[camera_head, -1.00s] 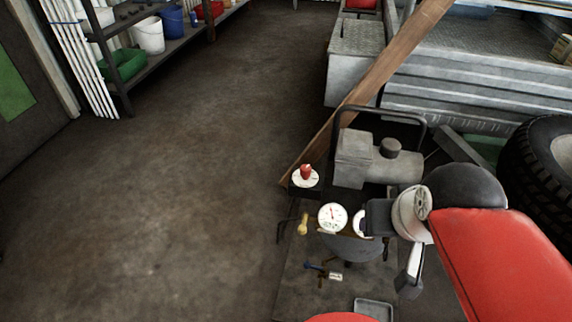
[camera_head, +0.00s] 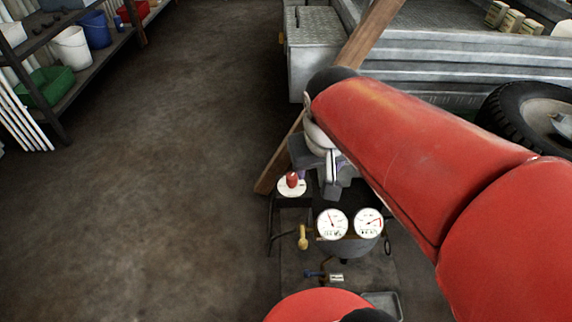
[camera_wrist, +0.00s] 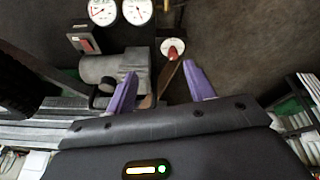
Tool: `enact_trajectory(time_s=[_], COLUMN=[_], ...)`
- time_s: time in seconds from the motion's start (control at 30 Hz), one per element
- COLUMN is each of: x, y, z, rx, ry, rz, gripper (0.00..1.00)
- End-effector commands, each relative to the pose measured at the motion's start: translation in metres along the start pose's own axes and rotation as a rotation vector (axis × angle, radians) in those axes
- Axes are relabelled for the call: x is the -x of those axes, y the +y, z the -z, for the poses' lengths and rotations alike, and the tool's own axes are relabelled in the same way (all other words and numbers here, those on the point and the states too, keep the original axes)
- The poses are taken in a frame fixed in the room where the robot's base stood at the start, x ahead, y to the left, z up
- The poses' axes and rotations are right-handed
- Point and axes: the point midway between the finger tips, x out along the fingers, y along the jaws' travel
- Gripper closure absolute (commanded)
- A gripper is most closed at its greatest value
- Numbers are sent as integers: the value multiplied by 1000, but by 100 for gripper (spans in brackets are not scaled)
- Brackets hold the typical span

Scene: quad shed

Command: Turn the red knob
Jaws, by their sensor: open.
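The red knob (camera_head: 292,179) stands on a round white dial plate (camera_head: 285,190) at the left side of the compressor. In the wrist view the knob (camera_wrist: 172,52) shows beyond the fingertips, a little right of the middle between them. My gripper (camera_wrist: 157,72) has two purple fingers, spread apart with nothing between them. In the head view my gripper (camera_head: 332,180) is just right of the knob and apart from it, partly hidden by my wrist.
Two white gauges (camera_head: 332,223) sit just in front of the knob, with a brass valve (camera_head: 303,238) beside them. A wooden plank (camera_head: 279,160) leans close behind the knob. A metal trailer (camera_head: 450,65) and a tyre (camera_head: 530,115) are at right. The floor at left is clear.

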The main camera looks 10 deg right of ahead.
Motion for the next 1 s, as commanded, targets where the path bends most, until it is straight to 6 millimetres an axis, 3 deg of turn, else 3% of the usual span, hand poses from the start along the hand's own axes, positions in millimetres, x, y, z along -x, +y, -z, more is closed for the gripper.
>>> enact_trajectory(time_s=[0.27, 0.6, 0.8, 1.0], x=[-39, -137, -186, -205], y=[-3, -11, -14, -16], z=[38, 98, 116, 121], rx=[23, 50, 48, 45], ry=[-94, -256, -316, -335], rz=[-12, 33, 78, 97], gripper=[46, 46, 46, 46])
